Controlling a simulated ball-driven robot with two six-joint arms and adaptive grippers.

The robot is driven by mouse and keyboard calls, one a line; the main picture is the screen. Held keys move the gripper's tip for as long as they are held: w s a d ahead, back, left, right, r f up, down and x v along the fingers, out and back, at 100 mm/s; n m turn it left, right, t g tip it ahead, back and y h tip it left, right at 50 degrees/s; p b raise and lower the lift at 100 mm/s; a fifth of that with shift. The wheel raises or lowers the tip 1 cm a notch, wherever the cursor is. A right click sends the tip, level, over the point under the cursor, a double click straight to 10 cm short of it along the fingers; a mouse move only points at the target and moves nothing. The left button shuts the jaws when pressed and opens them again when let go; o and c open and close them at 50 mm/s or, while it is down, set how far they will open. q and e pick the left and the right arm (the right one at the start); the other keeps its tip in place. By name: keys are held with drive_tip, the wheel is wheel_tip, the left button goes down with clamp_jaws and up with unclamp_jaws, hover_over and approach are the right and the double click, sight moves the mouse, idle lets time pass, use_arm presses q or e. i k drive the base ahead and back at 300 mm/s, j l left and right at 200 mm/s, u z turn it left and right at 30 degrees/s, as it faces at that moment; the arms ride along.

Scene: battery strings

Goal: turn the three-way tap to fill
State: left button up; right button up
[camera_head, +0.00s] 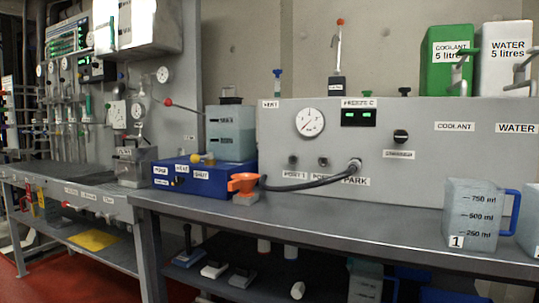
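I cannot tell for certain which fitting is the three-way tap. A blue box (205,183) on the bench carries several white labels, too small to read surely, and a yellow knob (208,160) on top. Right of it, an orange fitting (243,182) sits on a small grey block at the bench's front edge; its exact kind is unclear. No label that I can clearly read as "fill" shows. Neither of my grippers is in view.
The grey panel (430,165) has a gauge (310,122) and a black hose (310,184) plugged in above "PARK". A measuring jug (470,213) with a blue handle stands at the right. The bench middle (350,220) is clear. A red-knobbed lever (168,102) sticks out at left.

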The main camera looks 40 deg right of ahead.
sight(194, 158)
drive_tip(key=z, duration=1)
